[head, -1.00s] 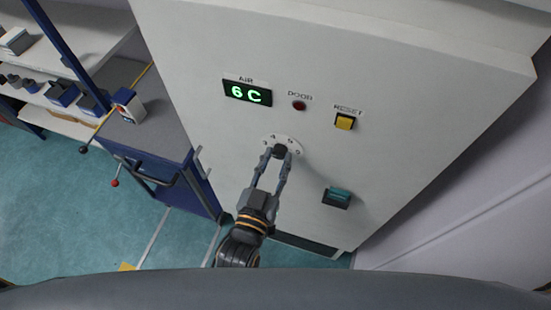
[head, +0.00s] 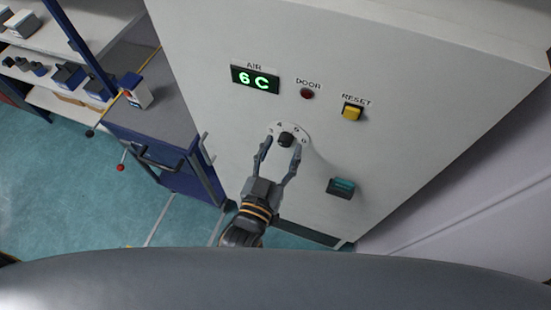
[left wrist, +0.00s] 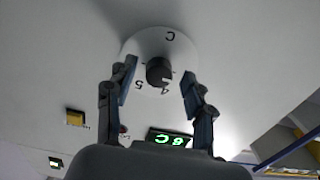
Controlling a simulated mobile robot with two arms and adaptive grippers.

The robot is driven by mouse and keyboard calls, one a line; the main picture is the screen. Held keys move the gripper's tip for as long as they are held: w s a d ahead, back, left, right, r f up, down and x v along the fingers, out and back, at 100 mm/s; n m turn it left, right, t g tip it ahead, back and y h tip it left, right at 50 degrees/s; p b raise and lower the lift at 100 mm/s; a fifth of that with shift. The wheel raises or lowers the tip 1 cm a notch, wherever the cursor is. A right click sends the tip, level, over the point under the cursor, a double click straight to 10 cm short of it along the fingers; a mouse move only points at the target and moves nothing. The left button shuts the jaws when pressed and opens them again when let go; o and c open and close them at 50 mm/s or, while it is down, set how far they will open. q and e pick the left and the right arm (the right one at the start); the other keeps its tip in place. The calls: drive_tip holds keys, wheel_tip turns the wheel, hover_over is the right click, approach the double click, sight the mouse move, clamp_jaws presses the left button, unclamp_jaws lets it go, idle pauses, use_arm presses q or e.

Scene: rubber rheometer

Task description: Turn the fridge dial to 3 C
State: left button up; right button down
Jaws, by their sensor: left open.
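The fridge dial is a black knob (head: 286,140) on a round white plate marked with numbers, on the fridge's pale front. It also shows in the left wrist view (left wrist: 158,72), where 4 and 5 can be read on the plate. The air display (head: 255,79) reads 6 C in green; it appears upside down in the left wrist view (left wrist: 168,138). My left gripper (head: 281,150) is open, its fingertips spread on either side of the knob with gaps between. It holds nothing. My right gripper is out of view.
A red door lamp (head: 307,93), a yellow reset button (head: 352,112) and a teal switch (head: 341,187) sit around the dial. A blue cabinet (head: 165,130) with a grey top stands close on the left. Shelves with small items are farther left.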

use_arm(q)
drive_tip(key=v, duration=1.1)
drive_tip(key=shift+s, duration=0.35)
drive_tip(key=shift+a, duration=0.15)
drive_tip(key=s+a+f+g+y+b, duration=0.1)
drive_tip(key=s+f+g+b, duration=0.15)
drive_tip(key=f, duration=1.15)
drive_tip(key=s+a+f+g+b, duration=0.2)
drive_tip(key=f+g+b, duration=0.1)
drive_tip(key=f, duration=1)
drive_tip(key=s+a+f+g+y+b, duration=0.1)
drive_tip(key=s+f+g+b, duration=0.15)
drive_tip(key=f, duration=1.15)
drive_tip(key=s+a+f+g+y+b, duration=0.1)
drive_tip(key=s+a+f, duration=0.3)
drive_tip(key=f, duration=0.4)
drive_tip(key=s+a+f+g+y+b, duration=0.1)
drive_tip(key=s+a+f+g+b, duration=0.2)
drive_tip(key=f, duration=0.5)
drive_tip(key=s+a+f+n+g+y+b, duration=0.1)
drive_tip(key=s+a+f+g+b, duration=0.1)
drive_tip(key=s+a+f+g, duration=0.2)
drive_tip(key=s+a+f, duration=0.3)
drive_tip(key=a+f, duration=0.1)
drive_tip(key=shift+s+a+f+y, duration=0.15)
drive_tip(key=shift+s+a+y, duration=0.05)
drive_tip(key=shift+y, duration=0.1)
